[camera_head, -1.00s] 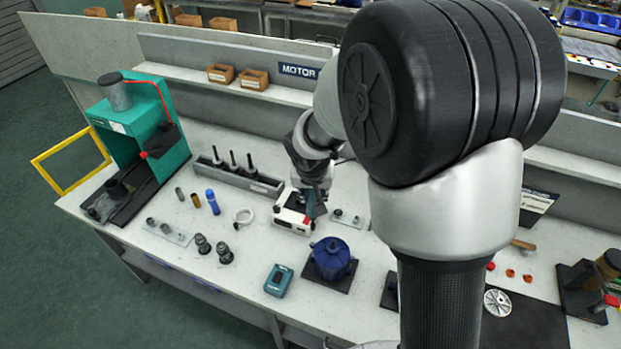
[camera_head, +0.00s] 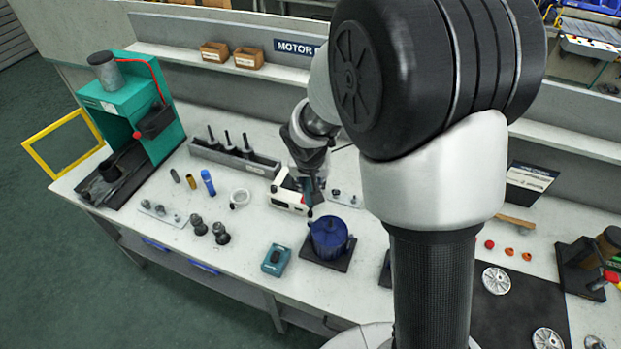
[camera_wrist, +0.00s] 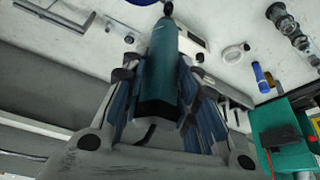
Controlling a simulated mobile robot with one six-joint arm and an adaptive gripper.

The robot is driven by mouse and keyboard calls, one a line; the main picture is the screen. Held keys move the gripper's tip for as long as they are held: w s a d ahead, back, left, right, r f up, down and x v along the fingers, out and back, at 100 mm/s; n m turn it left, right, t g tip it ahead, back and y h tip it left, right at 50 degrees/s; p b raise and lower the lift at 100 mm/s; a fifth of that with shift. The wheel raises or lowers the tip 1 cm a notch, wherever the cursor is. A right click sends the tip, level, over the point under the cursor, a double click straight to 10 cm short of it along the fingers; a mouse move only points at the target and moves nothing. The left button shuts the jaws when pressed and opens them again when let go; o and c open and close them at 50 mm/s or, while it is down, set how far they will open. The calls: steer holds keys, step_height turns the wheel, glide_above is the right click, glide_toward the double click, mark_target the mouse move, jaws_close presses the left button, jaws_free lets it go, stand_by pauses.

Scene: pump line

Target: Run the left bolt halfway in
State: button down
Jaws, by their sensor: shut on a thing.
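My gripper (camera_head: 309,182) is shut on a teal cylindrical power tool, which shows clearly between the fingers in the wrist view (camera_wrist: 164,62). In the head view the tool points down, its tip close to the upper left rim of the blue pump housing (camera_head: 329,239). I cannot tell whether the tip touches anything. The housing stands on a dark square plate (camera_head: 322,260). The left bolt cannot be made out; it is too small or hidden by the tool.
A teal handheld device (camera_head: 277,260) lies left of the housing. A grey rack with black-handled tools (camera_head: 236,160) stands behind. A green press (camera_head: 128,110) is far left. Dark fittings (camera_head: 221,234) stand on the bench.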

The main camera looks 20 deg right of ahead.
steer(key=shift+f+b, duration=0.9)
steer(key=shift+b, duration=0.15)
stand_by(1.1)
steer(key=shift+f+b, duration=0.25)
steer(key=shift+b, duration=1.05)
stand_by(3.1)
steer(key=shift+r, duration=0.1)
